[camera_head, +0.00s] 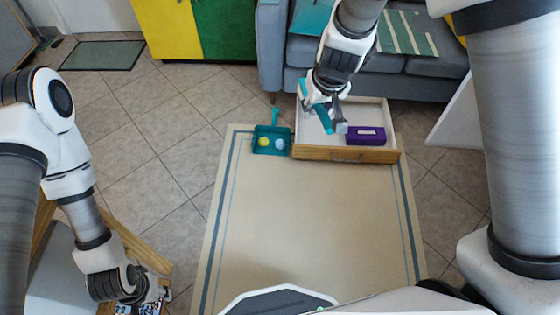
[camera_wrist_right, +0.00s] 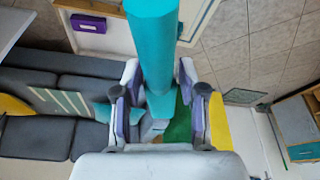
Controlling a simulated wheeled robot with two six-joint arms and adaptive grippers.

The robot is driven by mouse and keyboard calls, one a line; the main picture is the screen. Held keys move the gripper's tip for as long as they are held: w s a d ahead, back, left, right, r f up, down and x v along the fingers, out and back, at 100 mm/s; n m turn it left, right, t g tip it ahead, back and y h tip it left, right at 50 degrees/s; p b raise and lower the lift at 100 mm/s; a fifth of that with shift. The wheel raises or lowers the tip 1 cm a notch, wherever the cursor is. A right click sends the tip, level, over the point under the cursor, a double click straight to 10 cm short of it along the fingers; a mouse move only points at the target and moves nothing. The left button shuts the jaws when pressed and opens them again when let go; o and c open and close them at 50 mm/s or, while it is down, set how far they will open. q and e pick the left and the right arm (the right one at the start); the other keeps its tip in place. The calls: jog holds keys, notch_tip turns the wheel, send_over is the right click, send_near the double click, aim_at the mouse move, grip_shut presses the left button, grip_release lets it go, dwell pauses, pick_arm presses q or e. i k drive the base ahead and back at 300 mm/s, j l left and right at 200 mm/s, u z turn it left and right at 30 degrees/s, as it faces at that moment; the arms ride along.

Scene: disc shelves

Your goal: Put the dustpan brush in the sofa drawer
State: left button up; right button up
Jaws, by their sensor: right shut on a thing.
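The teal dustpan brush (camera_head: 321,117) is in my right gripper (camera_head: 328,98), above the left part of the open sofa drawer (camera_head: 345,154). In the right wrist view the brush (camera_wrist_right: 153,40) passes between the two fingers of that gripper (camera_wrist_right: 160,88), which are shut on it. The drawer has a wooden front and a white inside. I cannot tell whether the brush touches its bottom. My left gripper (camera_head: 150,294) is at the lower left, by small patterned items; its fingers are too unclear to tell open or shut.
A purple box (camera_head: 366,136) lies in the drawer's right part. A teal dustpan (camera_head: 258,149) with a yellow ball (camera_head: 264,141) and a pale blue ball (camera_head: 280,144) lies left of the drawer. The grey sofa (camera_head: 405,88) stands behind. The beige rug (camera_head: 310,220) in front is clear.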

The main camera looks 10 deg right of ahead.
aim_at(318, 138)
jog(key=i+l+u, duration=0.1)
jog(key=i+l, duration=0.25)
jog(key=i+l+u, duration=0.15)
jog(key=i+l, duration=0.2)
jog(key=i+l+u, duration=0.1)
jog(key=i+l, duration=0.25)
jog(key=l, duration=0.15)
jog(key=i+l+u, duration=0.15)
jog(key=i+l, duration=0.15)
jog(key=l, duration=0.2)
